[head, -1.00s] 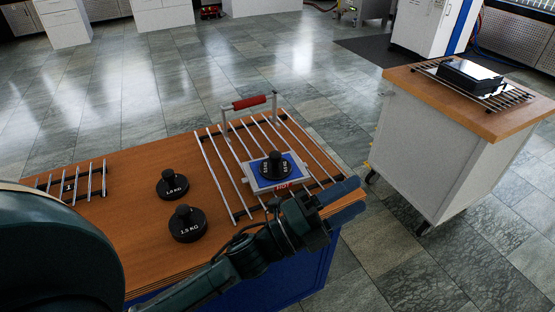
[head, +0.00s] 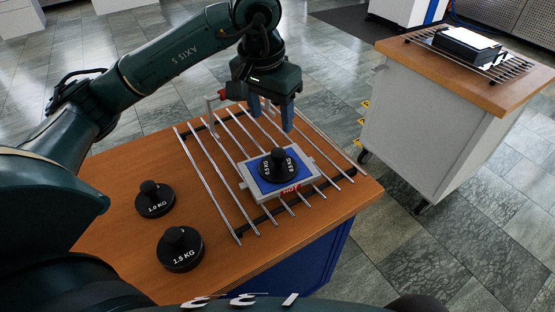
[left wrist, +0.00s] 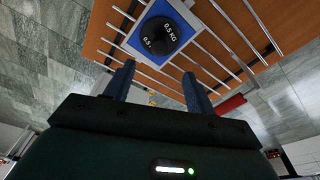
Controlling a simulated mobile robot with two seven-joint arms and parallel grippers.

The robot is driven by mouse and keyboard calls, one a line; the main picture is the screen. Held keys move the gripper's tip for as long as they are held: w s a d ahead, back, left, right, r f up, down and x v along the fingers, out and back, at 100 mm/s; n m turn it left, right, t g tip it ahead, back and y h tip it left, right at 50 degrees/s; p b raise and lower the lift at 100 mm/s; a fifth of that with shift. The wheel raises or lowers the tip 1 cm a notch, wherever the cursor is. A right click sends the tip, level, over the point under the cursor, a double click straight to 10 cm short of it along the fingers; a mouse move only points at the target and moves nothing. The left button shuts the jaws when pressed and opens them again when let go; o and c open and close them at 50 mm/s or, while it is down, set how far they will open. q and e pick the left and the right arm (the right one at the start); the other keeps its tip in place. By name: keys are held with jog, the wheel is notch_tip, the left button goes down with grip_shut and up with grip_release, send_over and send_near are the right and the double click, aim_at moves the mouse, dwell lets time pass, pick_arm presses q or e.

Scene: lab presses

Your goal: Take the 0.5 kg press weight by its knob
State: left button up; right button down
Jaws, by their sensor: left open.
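The 0.5 kg press weight (head: 279,166) is a black disc with a round knob, lying on the blue-topped, grey-rimmed press plate (head: 251,172) marked HOT. It also shows at the top of the left wrist view (left wrist: 162,38). My left gripper (head: 271,113) is open and empty, with blue fingers pointing down. It is above and behind the weight, apart from it. In the left wrist view the two fingertips (left wrist: 158,73) stand on either side below the weight. My right gripper is not in view.
A 1.0 kg weight (head: 155,199) and a 1.5 kg weight (head: 180,250) stand on the wooden tabletop (head: 120,235) to the left. The plate sits on a metal rod rack (head: 212,180). A red handle (left wrist: 230,105) is near the gripper. Another cart (head: 420,130) stands right.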

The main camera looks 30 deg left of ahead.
aim_at(278, 152)
pick_arm(q)
jog(key=f, duration=0.5)
jog(key=w+f, duration=0.1)
jog(key=f, duration=0.1)
jog(key=shift+d+f, duration=0.15)
jog(key=shift+f, duration=0.05)
jog(key=shift+w+f+p, duration=0.25)
jog(key=shift+f, duration=0.6)
jog(key=shift+w+f+p, duration=0.2)
jog(key=shift+w+f, duration=0.05)
jog(key=shift+f, duration=0.55)
jog(key=shift+w+f+p, duration=0.25)
jog(key=shift+f, duration=0.6)
jog(key=shift+r, duration=0.1)
grip_shut()
